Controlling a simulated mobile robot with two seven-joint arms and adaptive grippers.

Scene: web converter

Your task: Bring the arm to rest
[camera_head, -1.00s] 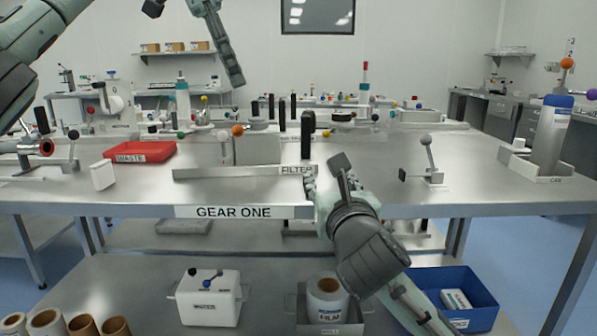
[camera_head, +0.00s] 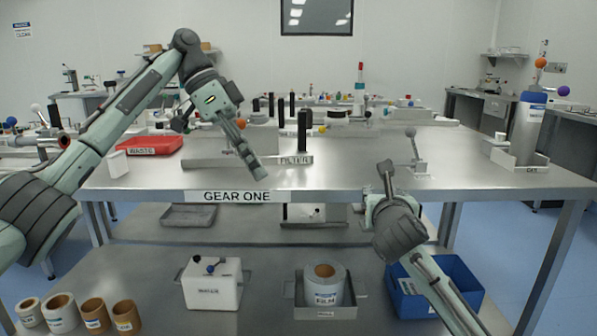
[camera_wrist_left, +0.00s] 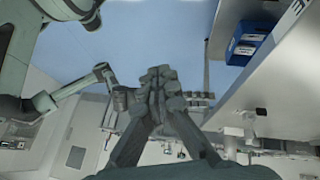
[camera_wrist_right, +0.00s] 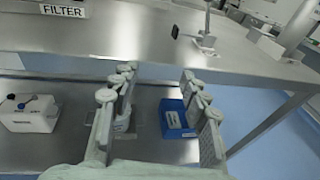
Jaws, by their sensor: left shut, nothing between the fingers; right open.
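My left arm comes in from the left in the head view. My left gripper (camera_head: 250,165) hangs over the front part of the steel table, fingers pointing down and to the right. In the left wrist view its fingers (camera_wrist_left: 160,85) are together with nothing between them. My right gripper (camera_head: 384,180) is in front of the table's front edge, right of the GEAR ONE label (camera_head: 237,196). In the right wrist view its two fingers (camera_wrist_right: 155,95) stand wide apart and empty, with the lower shelf visible beyond them.
The steel table (camera_head: 330,180) carries a red WASTE tray (camera_head: 155,146), a FILTER-labelled rail with black posts (camera_head: 302,130), a lever (camera_head: 412,148) and a cylinder in a holder (camera_head: 527,130). The lower shelf holds a white box (camera_head: 212,287), a film roll (camera_head: 325,284) and a blue bin (camera_head: 462,270).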

